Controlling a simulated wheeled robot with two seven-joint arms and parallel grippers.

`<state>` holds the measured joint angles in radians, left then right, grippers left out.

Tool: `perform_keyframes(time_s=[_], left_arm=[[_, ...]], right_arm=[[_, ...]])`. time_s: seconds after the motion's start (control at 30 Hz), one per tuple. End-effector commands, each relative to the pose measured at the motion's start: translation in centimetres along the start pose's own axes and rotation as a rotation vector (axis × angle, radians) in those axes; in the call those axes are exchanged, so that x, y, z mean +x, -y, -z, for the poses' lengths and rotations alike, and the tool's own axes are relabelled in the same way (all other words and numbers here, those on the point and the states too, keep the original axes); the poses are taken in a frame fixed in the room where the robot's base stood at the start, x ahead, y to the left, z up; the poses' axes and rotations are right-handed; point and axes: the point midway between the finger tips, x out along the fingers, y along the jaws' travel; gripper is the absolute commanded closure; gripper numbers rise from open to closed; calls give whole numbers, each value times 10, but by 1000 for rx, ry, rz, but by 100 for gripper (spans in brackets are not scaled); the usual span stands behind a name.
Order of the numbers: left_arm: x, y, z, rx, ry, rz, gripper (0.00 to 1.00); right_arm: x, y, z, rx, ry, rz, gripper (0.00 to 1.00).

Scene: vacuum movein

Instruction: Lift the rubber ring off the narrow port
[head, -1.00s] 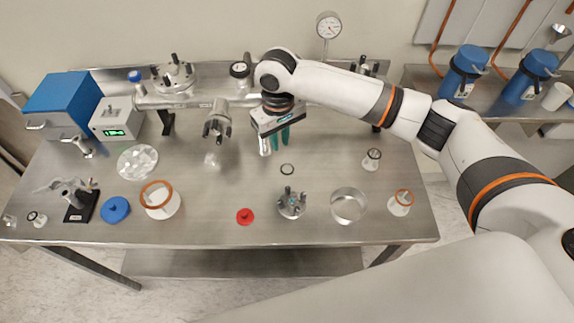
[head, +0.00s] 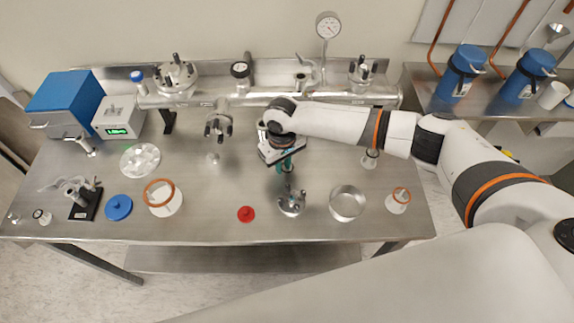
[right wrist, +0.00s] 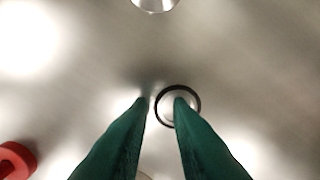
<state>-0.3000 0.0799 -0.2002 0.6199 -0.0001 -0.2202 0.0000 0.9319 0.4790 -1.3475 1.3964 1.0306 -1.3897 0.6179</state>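My right gripper (head: 284,168) is open, its green fingers pointing down over the middle of the steel bench. In the right wrist view the fingertips (right wrist: 161,100) are apart with nothing between them. A thin black ring with a pale centre (right wrist: 199,107) shows there; the right fingertip overlaps it and the left one is outside it. I cannot tell whether they touch. In the head view the gripper hides this ring. A short upright port with a dark ring-like top (head: 240,70) stands on the steel pipe (head: 270,98) at the back. My left gripper is not in view.
A studded flange (head: 291,204) stands just in front of the gripper, with a steel dish (head: 347,203) to its right. A red cap (head: 247,214) lies front left; it also shows in the wrist view (right wrist: 15,160). A studded port (head: 218,125) juts from the pipe.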

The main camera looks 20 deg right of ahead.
Motion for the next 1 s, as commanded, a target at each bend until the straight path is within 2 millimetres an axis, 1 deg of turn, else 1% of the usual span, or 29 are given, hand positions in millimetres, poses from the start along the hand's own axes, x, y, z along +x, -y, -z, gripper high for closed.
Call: perform_keyframes(time_s=[0.3, 0.33, 0.4, 0.43, 0.87, 0.97, 1.0], left_arm=[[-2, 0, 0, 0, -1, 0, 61], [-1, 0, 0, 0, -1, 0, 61], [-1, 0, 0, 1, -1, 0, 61], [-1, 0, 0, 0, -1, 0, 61], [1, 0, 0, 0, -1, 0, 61], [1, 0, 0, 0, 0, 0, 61], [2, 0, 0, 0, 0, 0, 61]], right_arm=[[0, 0, 0, 1, 0, -1, 82], [1, 0, 0, 1, 0, 0, 85], [1, 0, 0, 1, 0, 0, 97], [1, 0, 0, 1, 0, 0, 100], [0, 0, 0, 0, 1, 0, 100], [-8, 0, -1, 0, 3, -1, 100], [-14, 0, -1, 0, 4, -1, 100]])
